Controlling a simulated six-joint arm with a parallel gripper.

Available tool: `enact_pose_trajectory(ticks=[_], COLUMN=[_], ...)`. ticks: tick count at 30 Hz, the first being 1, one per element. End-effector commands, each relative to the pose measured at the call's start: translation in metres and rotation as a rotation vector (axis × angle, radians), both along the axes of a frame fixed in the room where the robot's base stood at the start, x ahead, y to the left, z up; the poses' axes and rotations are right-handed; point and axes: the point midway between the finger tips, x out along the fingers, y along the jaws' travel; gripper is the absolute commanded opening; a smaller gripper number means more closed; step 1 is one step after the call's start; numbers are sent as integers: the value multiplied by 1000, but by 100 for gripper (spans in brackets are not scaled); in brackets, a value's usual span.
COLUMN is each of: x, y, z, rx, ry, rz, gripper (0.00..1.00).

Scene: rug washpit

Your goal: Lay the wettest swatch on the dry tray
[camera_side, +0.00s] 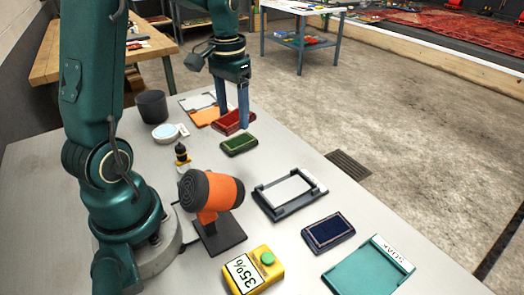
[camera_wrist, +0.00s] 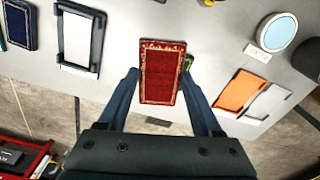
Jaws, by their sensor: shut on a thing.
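My gripper (camera_side: 232,112) is shut on the red patterned swatch (camera_side: 230,124); in the wrist view the swatch (camera_wrist: 162,72) sits between the two blue fingers. I cannot tell whether it is clear of the table. A green swatch (camera_side: 239,144) lies just in front of it, mostly hidden in the wrist view. A dark blue swatch (camera_side: 328,232) lies between two trays. A dark-framed tray (camera_side: 285,210) has a pale, bare floor and a label too small to read. The teal tray (camera_side: 345,280) is marked SOAK and looks empty.
A yellow meter (camera_side: 252,272) reads 35%. An orange blower (camera_side: 212,196) stands mid-table near my base. A dark cup (camera_side: 152,106), a round pale dish (camera_side: 165,133) and an orange-and-white flat item (camera_side: 200,112) are at the back. A small dark bottle (camera_side: 182,156) stands near the blower.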

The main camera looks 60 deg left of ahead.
Motion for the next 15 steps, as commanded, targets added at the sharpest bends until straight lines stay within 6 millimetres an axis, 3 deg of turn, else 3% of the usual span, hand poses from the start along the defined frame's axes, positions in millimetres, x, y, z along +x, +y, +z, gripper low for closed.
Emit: enact_pose_trajectory(ticks=[6,12,15], x=[31,38,37], y=[-68,-125,-142], z=[-8,-15,-17], rx=[-5,-8,-8], ry=[-1,9,16], rz=[-39,-154,-215], gripper=[11,11,11])
